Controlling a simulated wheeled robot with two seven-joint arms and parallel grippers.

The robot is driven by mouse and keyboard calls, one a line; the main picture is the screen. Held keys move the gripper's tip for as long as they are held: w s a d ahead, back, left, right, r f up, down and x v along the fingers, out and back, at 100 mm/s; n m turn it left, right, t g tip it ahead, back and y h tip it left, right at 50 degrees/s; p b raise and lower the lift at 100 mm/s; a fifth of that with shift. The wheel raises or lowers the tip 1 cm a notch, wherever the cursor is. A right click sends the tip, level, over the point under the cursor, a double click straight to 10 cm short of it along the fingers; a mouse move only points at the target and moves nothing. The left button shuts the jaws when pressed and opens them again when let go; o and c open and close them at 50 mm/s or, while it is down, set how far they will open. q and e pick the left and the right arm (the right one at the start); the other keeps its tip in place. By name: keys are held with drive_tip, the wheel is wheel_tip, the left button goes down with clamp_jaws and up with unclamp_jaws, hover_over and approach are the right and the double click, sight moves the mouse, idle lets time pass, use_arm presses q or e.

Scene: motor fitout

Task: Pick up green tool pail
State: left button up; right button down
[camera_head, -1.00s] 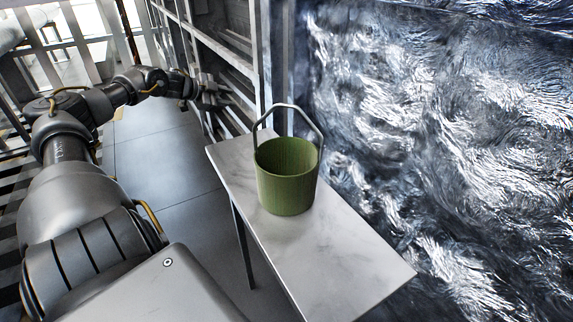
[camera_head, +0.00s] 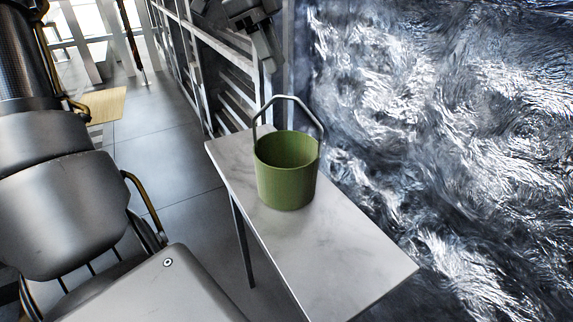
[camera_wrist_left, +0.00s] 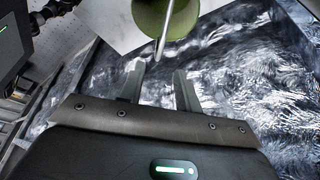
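The green tool pail (camera_head: 286,172) stands upright on a narrow pale table (camera_head: 330,250), its grey handle (camera_head: 290,97) raised above the rim. My left gripper (camera_head: 265,48) is at the top of the head view, beyond and above the pail. In the left wrist view, its two fingers (camera_wrist_left: 158,72) are apart with nothing held between them. The pail (camera_wrist_left: 165,16) shows past the fingertips, with its handle (camera_wrist_left: 164,38) pointing toward the gap. I cannot tell how far the handle is from the fingers. My right gripper is not in view.
A metal shelf rack (camera_head: 215,55) stands behind the table's far end. A crinkled, shiny dark wall-like surface (camera_head: 440,130) lies along the table's right side. Open grey floor (camera_head: 165,170) lies to the left. The table's near part is bare.

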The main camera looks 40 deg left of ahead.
sight(287, 98)
use_arm(q)
drive_tip(key=x, duration=0.3)
drive_tip(key=shift+w+f, duration=0.1)
drive_tip(key=shift+f, duration=0.2)
drive_tip(key=shift+d+f, duration=0.2)
drive_tip(key=shift+f, duration=0.05)
drive_tip(key=x, duration=0.1)
drive_tip(key=p+x, duration=0.1)
drive_tip(key=x, duration=0.1)
drive_tip(key=shift+f+p, duration=0.3)
drive_tip(key=shift+f, duration=0.55)
drive_tip(key=shift+d, duration=0.15)
drive_tip(key=shift+c, duration=0.8)
clamp_jaws()
drive_tip(key=shift+r, duration=0.1)
